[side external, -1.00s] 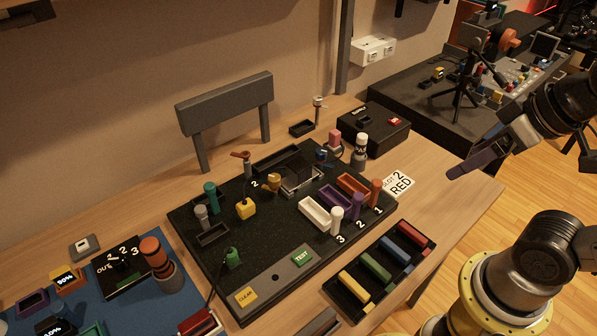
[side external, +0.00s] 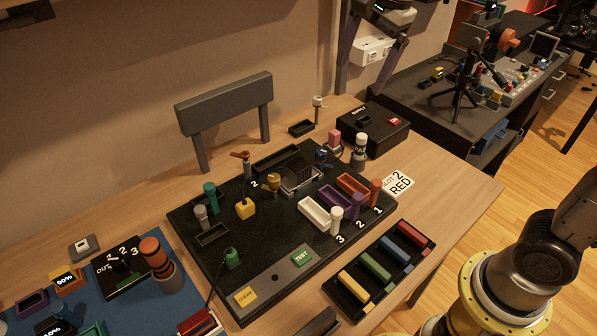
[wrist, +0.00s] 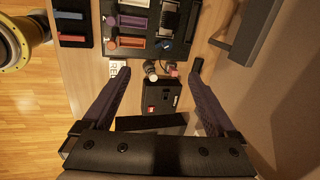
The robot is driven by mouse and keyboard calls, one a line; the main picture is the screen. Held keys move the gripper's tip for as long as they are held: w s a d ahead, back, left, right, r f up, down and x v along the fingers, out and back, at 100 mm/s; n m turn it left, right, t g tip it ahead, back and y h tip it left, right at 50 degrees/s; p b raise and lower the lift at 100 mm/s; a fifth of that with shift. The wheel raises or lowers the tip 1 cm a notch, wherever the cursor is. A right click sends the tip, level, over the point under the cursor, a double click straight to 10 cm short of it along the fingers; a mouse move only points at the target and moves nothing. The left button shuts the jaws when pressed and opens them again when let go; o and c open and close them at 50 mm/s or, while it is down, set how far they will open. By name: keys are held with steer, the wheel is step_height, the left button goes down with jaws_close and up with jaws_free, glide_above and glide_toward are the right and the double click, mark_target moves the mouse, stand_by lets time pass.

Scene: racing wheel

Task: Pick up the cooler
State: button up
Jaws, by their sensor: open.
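My gripper (side external: 368,68) hangs high at the top of the side view, above the back right of the table, near the black supply box. Its two dark fingers are spread wide and empty; the wrist view also shows the open gripper (wrist: 160,68). No label marks a cooler. A dark block in a silver frame (side external: 300,181) sits on the black board (side external: 275,235) and may be it, but I cannot be sure. The silver frame also shows at the top of the wrist view (wrist: 169,19). My gripper is apart from everything on the table.
The black supply box (side external: 374,128) stands below my gripper, beside a white-topped bottle (side external: 360,150). A grey panel on two legs (side external: 225,104) stands at the back. A tray of coloured bars (side external: 371,292) lies front right. The table's right end is mostly clear.

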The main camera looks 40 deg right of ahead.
steer(key=w+a+f+m+g, duration=0.1)
steer(key=w+a+f, duration=0.2)
steer(key=w+f, duration=0.3)
steer(key=g, duration=0.2)
glide_above(298, 164)
step_height(298, 164, down, 15)
steer(key=shift+r, duration=0.1)
steer(key=shift+f, duration=3.15)
jaws_close()
